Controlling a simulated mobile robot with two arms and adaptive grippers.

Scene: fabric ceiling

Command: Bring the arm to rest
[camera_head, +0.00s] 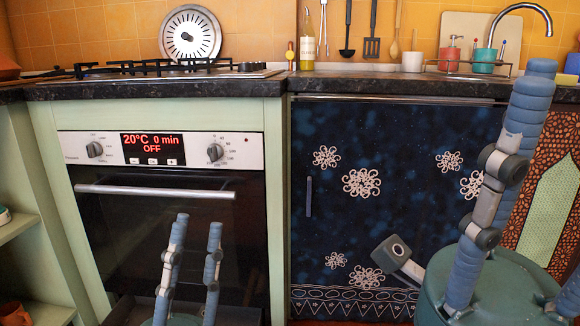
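My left gripper (197,222) shows at the bottom, in front of the oven. Two of its blue ribbed fingers stand nearly straight up, side by side with a gap between them. Nothing is held between them, and its palm and arm are below the picture. My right gripper (500,165) is close at the right, in front of the dark blue cabinet door.
The oven (160,220) with its bar handle (155,191) and a flowered cabinet door (335,215) stand ahead under a dark counter (390,88). A hob (165,70), bottle (307,45), mug (412,62) and soap dispenser (450,55) are on top. An open shelf (15,228) is at left.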

